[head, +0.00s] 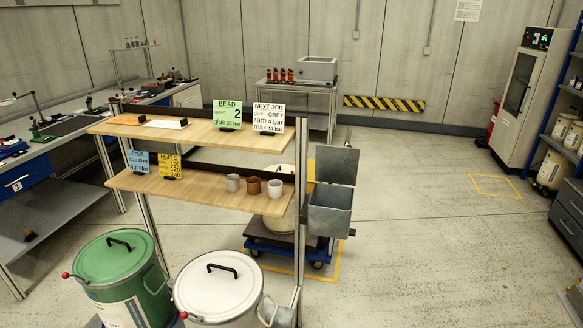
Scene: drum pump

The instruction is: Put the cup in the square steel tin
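Three small cups stand upright in a row on the lower wooden shelf: a grey cup (233,183), a brown cup (254,186) and a pale grey cup (275,188). I cannot tell which one the task means. A square grey metal box (330,213), open at the top with a flat panel (337,165) upright behind it, is at the right end of the shelf. A wide steel box (317,69) stands on the far table. I cannot tell which box is the tin. Neither of my grippers is in view.
A green drum (109,258) and a white drum (218,284), both lidded, stand before the shelf rack (210,188). Upright cards (268,116) stand on its upper shelf. A blue trolley (287,243) is behind. The floor (420,220) to the right is mostly clear.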

